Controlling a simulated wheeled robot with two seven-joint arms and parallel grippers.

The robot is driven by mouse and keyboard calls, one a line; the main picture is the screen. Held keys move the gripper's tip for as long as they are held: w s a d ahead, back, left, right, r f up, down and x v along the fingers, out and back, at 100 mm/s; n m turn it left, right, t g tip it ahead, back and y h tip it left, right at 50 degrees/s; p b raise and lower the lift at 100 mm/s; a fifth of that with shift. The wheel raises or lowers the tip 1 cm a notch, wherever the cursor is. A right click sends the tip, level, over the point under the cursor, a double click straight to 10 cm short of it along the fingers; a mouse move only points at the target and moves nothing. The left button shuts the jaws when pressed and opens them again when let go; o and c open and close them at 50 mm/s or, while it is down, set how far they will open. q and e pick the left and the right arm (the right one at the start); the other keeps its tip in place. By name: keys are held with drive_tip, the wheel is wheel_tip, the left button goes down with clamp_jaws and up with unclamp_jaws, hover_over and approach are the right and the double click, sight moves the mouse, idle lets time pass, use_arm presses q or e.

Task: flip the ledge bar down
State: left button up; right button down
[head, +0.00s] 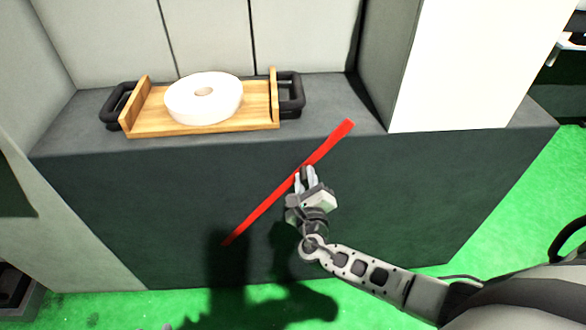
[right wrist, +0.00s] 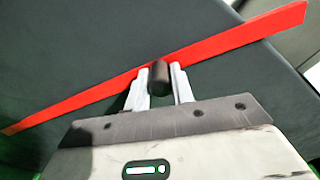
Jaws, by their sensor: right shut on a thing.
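The red ledge bar (head: 262,205) lies slanted across the dark front face of the grinder's base (head: 130,200). Its upper right end reaches the ledge's front edge and its lower left end is down near the middle of the face. It also crosses the right wrist view (right wrist: 235,38). My right gripper (head: 303,174) is at the bar, right of its middle. In the right wrist view my right gripper (right wrist: 157,72) has its fingers on both sides of a short dark knob (right wrist: 158,80) at the bar and is shut on it. My left gripper is not in view.
A wooden tray (head: 200,127) with dark handles holds a white grinding wheel (head: 190,108) on the grey ledge (head: 325,95), left of the bar. A white panel (head: 455,65) stands at the right. The green floor (head: 505,215) is clear at the right.

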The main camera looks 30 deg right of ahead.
sight(325, 173)
drive_tip(key=d+f+n, duration=0.1)
drive_tip(key=s+d+n, duration=0.1)
drive_tip(key=d, duration=0.1)
drive_tip(key=shift+f, duration=0.4)
drive_tip(key=shift+s+d+f+n+p, duration=0.25)
drive_tip(key=shift+d+n, duration=0.35)
drive_tip(key=shift+s+d+f+n+p, duration=0.2)
drive_tip(key=shift+s+d+f+n, duration=0.05)
drive_tip(key=shift+d+n, duration=0.35)
drive_tip(key=c, duration=1.2)
unclamp_jaws()
drive_tip(key=shift+d, duration=0.1)
